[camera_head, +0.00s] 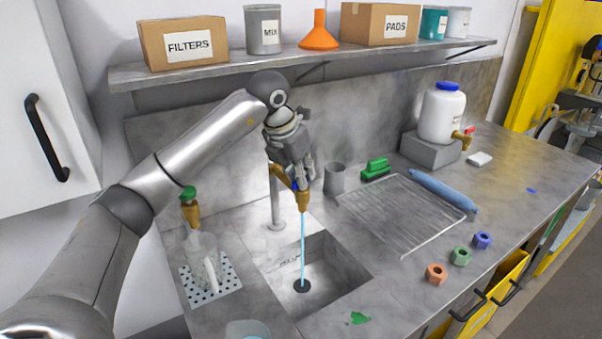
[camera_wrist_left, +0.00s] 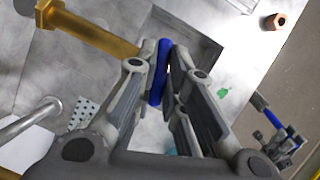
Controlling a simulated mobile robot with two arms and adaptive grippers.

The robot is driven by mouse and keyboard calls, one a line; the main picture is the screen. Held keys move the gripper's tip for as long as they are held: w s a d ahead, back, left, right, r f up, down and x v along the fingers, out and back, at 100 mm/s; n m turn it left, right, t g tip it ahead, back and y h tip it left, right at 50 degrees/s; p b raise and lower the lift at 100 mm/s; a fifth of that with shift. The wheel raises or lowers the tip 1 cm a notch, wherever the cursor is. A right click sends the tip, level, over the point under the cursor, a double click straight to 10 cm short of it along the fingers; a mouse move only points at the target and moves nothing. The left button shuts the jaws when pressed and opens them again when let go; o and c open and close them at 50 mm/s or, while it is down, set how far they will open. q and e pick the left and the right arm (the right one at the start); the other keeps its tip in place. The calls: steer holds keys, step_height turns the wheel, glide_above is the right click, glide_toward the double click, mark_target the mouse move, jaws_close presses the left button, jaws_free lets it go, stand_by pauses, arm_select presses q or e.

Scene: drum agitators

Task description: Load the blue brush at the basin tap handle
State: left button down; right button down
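The brass tap (camera_head: 303,199) stands over the sunken basin (camera_head: 335,270), and a thin blue stream of water runs from it to the drain. My left gripper (camera_head: 297,180) is at the tap. In the left wrist view a narrow blue bar, seemingly the tap handle (camera_wrist_left: 159,73), lies between the fingertips, which look closed on it. The brass tap body (camera_wrist_left: 95,35) shows beside the fingers. A light blue cylinder (camera_head: 443,190) lies on the counter by the wire rack; I cannot tell whether it is a brush.
A wire rack (camera_head: 400,213), grey cup (camera_head: 334,179) and green brush-like block (camera_head: 376,169) are right of the tap. Several coloured nuts (camera_head: 437,274) sit near the front edge. A perforated plate (camera_head: 212,282) with a clear vessel is left of the basin. A loaded shelf (camera_head: 300,65) hangs above.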

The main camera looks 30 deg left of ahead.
arm_select(q)
steer(key=shift+a+m+h, duration=0.1)
steer(key=shift+m+h, duration=0.5)
steer(key=shift+m, duration=1.2)
steer(key=c, duration=1.5)
jaws_free()
steer(key=shift+r, duration=0.1)
steer(key=v, duration=1.2)
steer(key=shift+w+g, duration=0.3)
